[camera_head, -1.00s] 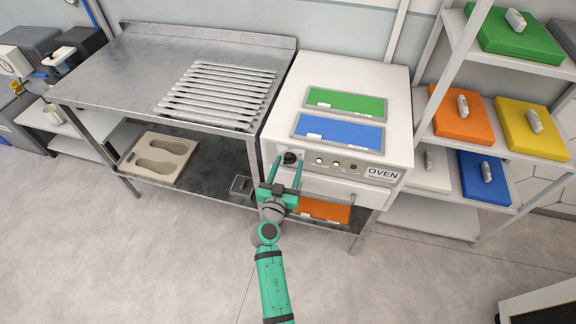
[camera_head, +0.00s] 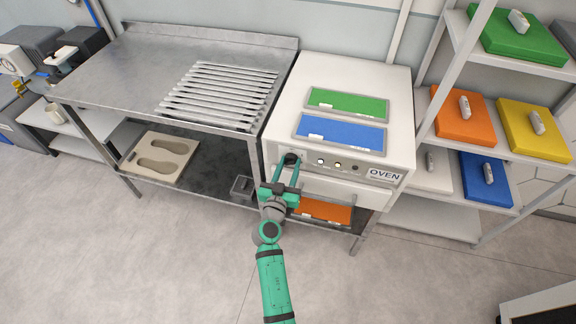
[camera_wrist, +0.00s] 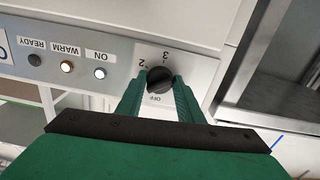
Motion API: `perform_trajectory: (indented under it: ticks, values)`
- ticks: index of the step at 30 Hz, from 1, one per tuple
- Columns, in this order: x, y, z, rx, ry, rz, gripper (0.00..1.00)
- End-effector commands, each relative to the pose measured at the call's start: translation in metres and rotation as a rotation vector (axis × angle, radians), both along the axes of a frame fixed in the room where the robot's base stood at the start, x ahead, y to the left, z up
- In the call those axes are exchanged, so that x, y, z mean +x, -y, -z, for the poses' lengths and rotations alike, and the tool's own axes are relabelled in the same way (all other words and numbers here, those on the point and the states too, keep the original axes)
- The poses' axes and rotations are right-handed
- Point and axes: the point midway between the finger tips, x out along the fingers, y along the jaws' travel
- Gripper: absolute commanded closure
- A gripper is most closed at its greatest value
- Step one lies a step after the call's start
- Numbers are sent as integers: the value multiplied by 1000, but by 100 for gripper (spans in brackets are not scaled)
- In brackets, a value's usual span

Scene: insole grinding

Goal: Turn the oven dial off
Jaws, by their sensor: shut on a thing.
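The oven (camera_head: 352,80) is a white box with a control panel on its front. Its black round dial (camera_wrist: 159,80) is at the panel's left end in the head view. In the wrist view the marks 2 and 3 are above the dial and OFF is below it. I cannot tell for sure which mark it points to. My green gripper (camera_head: 287,168) reaches up to the dial from the front. Its two fingers are shut on the dial's sides, as the wrist view (camera_wrist: 160,92) shows. The fingers partly hide the dial in the head view.
In the wrist view, the ON lamp (camera_wrist: 100,73) and WARM lamp (camera_wrist: 67,67) look bright; the READY lamp (camera_wrist: 35,60) is dark. The oven handle (camera_head: 325,194) runs below the panel. A steel table (camera_head: 150,62) stands left, a shelf (camera_head: 480,150) right.

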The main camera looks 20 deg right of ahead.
Motion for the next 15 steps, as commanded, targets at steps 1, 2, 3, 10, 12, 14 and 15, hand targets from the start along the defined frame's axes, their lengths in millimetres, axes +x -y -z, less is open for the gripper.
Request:
perform_trajectory:
  ticks: [1,2,3,10,12,14,15]
  values:
    - [1,-4,1,-20,-14,-7,89]
    - [1,-4,1,-35,-25,-7,89]
    - [1,-5,1,-58,-40,-8,89]
    - [1,-6,1,-224,-152,-10,89]
    - [1,-7,1,-280,-190,-10,89]
    - [1,-7,1,-328,-221,-11,89]
    - [1,-7,1,-360,-243,-11,89]
